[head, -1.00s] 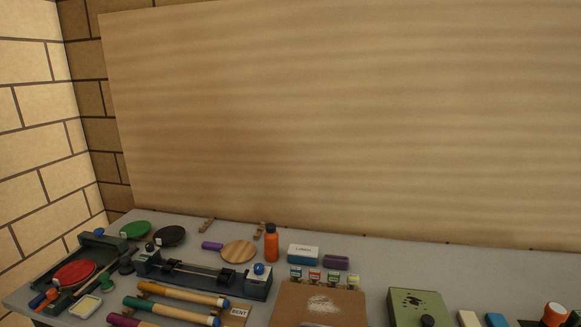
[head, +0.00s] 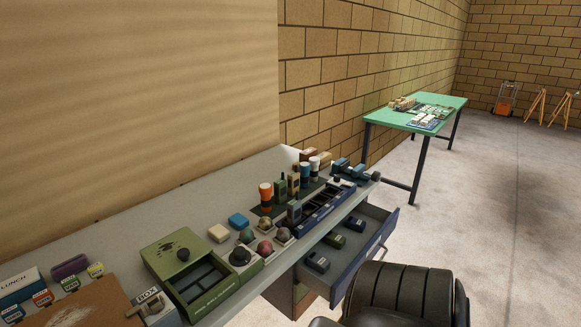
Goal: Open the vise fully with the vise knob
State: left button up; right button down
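A small blue tool (head: 351,169) with the look of a vise sits at the far right end of the grey workbench (head: 265,163). It is small in the head view, so I cannot make out its knob or how far its jaws are apart. Neither of my grippers is in view.
An open green box (head: 187,272), a tray of colored balls (head: 265,247) and upright orange-topped bottles (head: 266,197) crowd the bench. A blue drawer (head: 345,258) stands pulled out below. A black padded chair (head: 405,292) is in front. A green table (head: 415,113) stands beyond open floor.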

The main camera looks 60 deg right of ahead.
aim_at(375, 176)
jog(key=z, duration=3.65)
jog(key=i, duration=2.65)
jog(key=u, duration=0.55)
